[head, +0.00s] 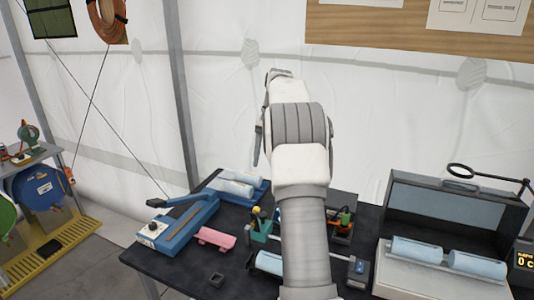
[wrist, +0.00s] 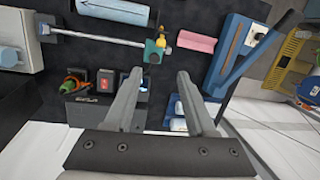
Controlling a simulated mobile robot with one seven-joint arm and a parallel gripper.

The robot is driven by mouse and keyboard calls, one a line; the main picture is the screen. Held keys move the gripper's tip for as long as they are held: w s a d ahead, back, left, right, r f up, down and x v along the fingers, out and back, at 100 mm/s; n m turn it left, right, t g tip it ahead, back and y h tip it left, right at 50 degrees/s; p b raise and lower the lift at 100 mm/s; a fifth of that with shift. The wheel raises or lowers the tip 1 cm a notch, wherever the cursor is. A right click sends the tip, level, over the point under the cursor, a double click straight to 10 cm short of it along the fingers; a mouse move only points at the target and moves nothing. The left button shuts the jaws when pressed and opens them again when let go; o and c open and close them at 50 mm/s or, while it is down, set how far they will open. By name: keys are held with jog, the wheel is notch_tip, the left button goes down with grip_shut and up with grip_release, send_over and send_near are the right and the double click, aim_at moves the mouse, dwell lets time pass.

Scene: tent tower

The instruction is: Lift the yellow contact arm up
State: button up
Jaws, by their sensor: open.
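A small yellow piece (wrist: 158,39) sits on a teal block (wrist: 154,53) at the end of a thin metal rod in the wrist view. It looks like the yellow contact arm, but it is too small to be sure. In the head view the yellow piece (head: 256,212) stands upright on the teal block (head: 261,232), left of my arm. My gripper (wrist: 160,77) is open and empty. In the wrist view the yellow piece lies beyond the fingertips, roughly in line with the gap between them. My arm hides part of the table in the head view.
A blue lever device (head: 180,218) and a pink block (head: 216,237) stand to the left. A grey open-lidded case (head: 420,268) with light-blue rolls stands at the right. A black box with a red switch (wrist: 107,84) is near the left finger.

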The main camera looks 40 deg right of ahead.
jog(key=shift+d+r, duration=0.2)
jog(key=shift+r, duration=1)
jog(key=s+a+r+n+t+h, duration=0.1)
jog(key=s+a+r+n, duration=0.3)
jog(key=a, duration=0.6)
jog(key=s+a+r+n+t+h, duration=0.1)
jog(key=s+a+r, duration=0.5)
jog(key=a, duration=0.4)
jog(key=s+a+f+n+t, duration=0.1)
jog(key=s+a+f, duration=0.2)
jog(key=s, duration=0.3)
jog(key=s+a+f+n+t, duration=0.1)
jog(key=s+a+f+n, duration=0.1)
jog(key=s+a, duration=0.2)
jog(key=s+a+f+n+t+b, duration=0.1)
jog(key=s+a+f+n, duration=0.1)
jog(key=s, duration=0.6)
jog(key=shift+s+a+f, duration=0.3)
jog(key=shift+a+f, duration=0.55)
jog(key=shift+a, duration=0.05)
